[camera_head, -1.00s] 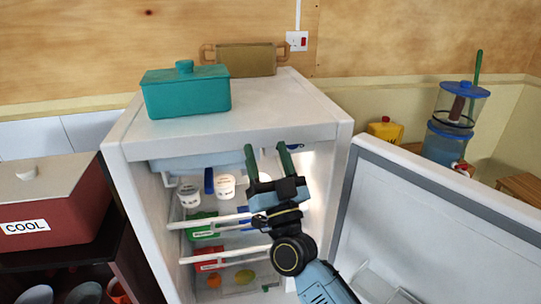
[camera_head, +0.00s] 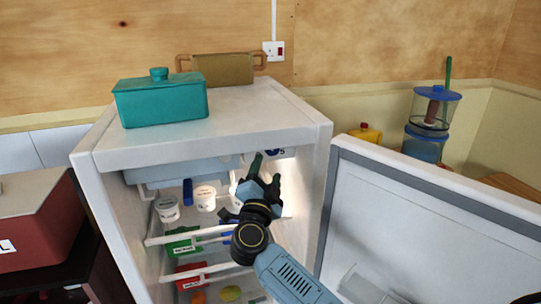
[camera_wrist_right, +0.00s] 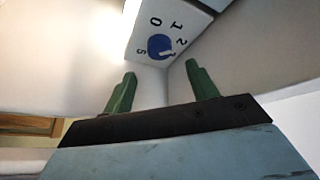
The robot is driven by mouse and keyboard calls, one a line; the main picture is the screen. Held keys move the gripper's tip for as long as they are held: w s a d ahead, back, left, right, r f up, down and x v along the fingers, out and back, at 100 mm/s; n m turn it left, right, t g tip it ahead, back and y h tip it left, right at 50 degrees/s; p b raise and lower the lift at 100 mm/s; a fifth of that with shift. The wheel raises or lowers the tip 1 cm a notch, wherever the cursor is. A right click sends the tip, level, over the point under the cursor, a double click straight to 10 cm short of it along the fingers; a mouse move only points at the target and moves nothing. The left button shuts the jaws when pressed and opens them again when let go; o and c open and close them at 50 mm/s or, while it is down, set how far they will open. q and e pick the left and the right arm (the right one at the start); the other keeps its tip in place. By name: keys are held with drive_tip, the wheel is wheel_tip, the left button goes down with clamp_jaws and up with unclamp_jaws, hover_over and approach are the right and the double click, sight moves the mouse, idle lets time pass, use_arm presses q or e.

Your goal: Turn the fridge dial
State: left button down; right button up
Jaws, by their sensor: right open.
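The fridge (camera_head: 227,112) is white and stands with its door (camera_head: 420,225) swung open to the right. Its dial is a round blue knob (camera_wrist_right: 158,47) on a white panel with printed digits around it, in the right wrist view. In the head view the dial (camera_head: 273,153) shows partly at the upper right of the fridge's inside, just past the fingers. My right gripper (camera_head: 266,170) is open and empty inside the fridge, its green fingers pointing up toward the dial. In the wrist view the fingers (camera_wrist_right: 160,70) lie either side below the knob, apart from it. My left gripper is out of view.
Shelves below hold white tubs (camera_head: 205,197), a green box (camera_head: 184,241) and a red box (camera_head: 190,274). A teal lidded pot (camera_head: 160,101) and a brown pot (camera_head: 222,69) stand on top. The fridge's right wall and bright light are close to the gripper.

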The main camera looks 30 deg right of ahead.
sight(271, 155)
drive_tip(key=x, duration=0.7)
drive_tip(key=c, duration=1)
